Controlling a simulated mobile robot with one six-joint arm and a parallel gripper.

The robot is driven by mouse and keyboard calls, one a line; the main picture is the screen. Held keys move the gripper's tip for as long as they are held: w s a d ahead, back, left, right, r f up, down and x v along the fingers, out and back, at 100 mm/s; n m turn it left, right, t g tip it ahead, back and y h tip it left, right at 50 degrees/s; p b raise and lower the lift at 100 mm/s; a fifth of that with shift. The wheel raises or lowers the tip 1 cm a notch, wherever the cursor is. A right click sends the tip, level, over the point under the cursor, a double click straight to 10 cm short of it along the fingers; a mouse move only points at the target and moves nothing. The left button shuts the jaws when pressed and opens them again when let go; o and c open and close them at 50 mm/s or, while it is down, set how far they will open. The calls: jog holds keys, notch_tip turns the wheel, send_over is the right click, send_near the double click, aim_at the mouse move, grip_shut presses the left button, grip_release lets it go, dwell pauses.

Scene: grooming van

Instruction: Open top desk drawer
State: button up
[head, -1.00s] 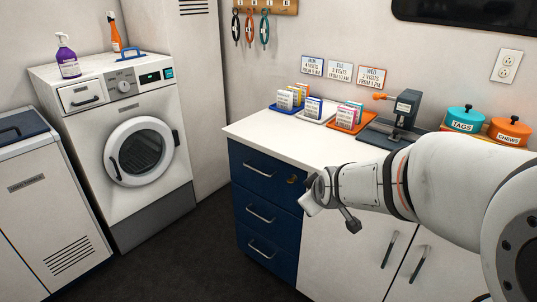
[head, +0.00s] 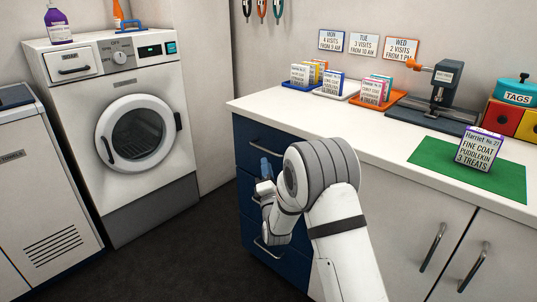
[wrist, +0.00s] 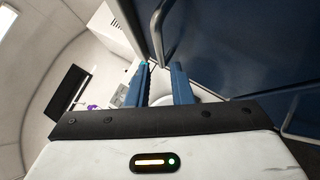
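The desk's blue drawer stack stands below the white top at its left end. The top drawer (head: 250,130) looks shut, with a silver bar handle (head: 268,148) across its front. My gripper (head: 266,168) is just below that handle, in front of the drawers, with its blue fingers upward. In the wrist view, the two blue fingers (wrist: 162,75) are apart with an empty-looking gap. A metal handle (wrist: 166,42) lies just ahead of the fingertips; I cannot tell whether they touch it. My arm hides the right part of the drawer fronts.
The bottom drawer handle (head: 268,249) shows below my gripper. The desk top (head: 270,100) carries card trays, a press (head: 440,95) and a green mat (head: 435,160) with a card box. A white washer (head: 130,125) stands left. Dark floor (head: 180,255) is clear between them.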

aim_at(265, 150)
jog(key=x, duration=0.7)
jog(key=shift+w+d+r+b, duration=0.1)
jog(key=shift+w+b, duration=0.05)
jog(key=shift+b, duration=0.25)
grip_shut()
